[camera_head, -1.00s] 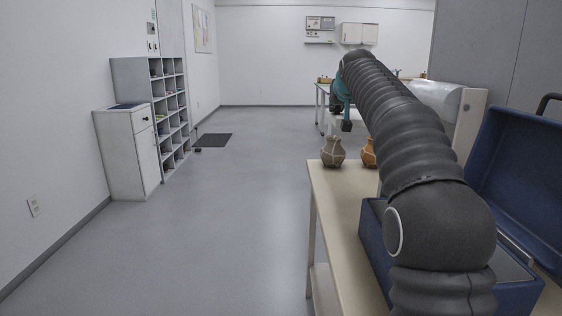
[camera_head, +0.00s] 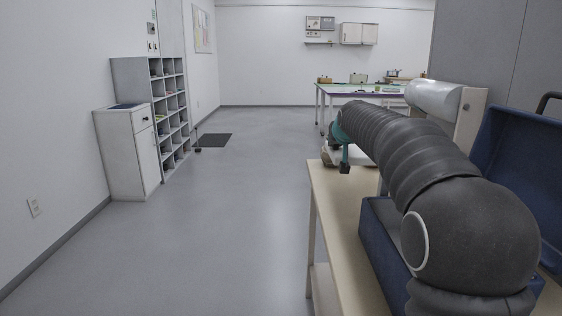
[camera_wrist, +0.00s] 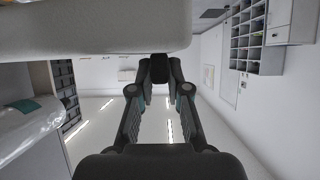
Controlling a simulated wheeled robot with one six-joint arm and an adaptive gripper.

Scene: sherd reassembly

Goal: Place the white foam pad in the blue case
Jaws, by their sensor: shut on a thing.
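The white foam pad (camera_wrist: 90,28) fills the upper left of the wrist view as a pale slab with a rounded edge. My gripper (camera_wrist: 160,68) is shut on its edge. In the head view the pad (camera_head: 360,157) shows partly beside the black fingers of my gripper (camera_head: 345,167), above the table's far end; my arm hides the rest. The open blue case (camera_head: 376,240) stands nearer on the table, its lid (camera_head: 530,150) raised at the right. My arm covers most of the case's opening. The pad is beyond the case.
The case stands on a pale wooden table (camera_head: 335,215). A roll of clear film (camera_head: 434,95) on a stand is behind the arm. A far bench (camera_head: 350,90) holds small items. Open grey floor lies left of the table, with shelves (camera_head: 170,105) along the left wall.

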